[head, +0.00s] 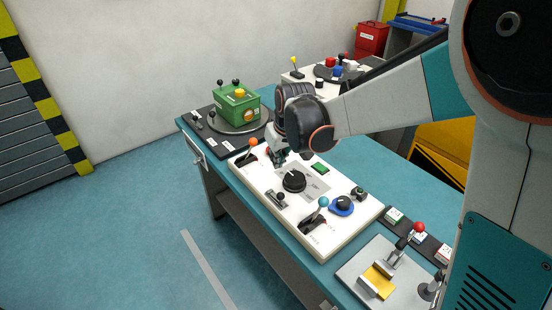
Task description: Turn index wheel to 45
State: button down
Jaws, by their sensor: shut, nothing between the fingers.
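A black round dial (294,182) with a pale pointer line sits on a grey marked plate in the middle of the white panel (262,185). A blue wheel (341,206) with a dark hub sits further right on the same panel. No label that I can read tells which of the two is the index wheel, and the scale numbers are too small to read. My gripper (278,158) is shut and empty, pointing down over the panel's far left part, up and left of the black dial and apart from it. My wrist hides part of the panel's back edge.
The panel also carries an orange-knobbed lever (252,143), a blue-knobbed lever (322,202), a black slider (280,197) and a green button (320,168). A green box (237,105) stands at the back left. A red-knobbed lever fixture (400,250) stands at the front right.

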aim_at(294, 181)
jog(key=i+j+u, duration=0.15)
jog(key=u, duration=0.35)
jog(key=i+j+u, duration=0.2)
jog(key=u, duration=0.3)
jog(key=j, duration=0.1)
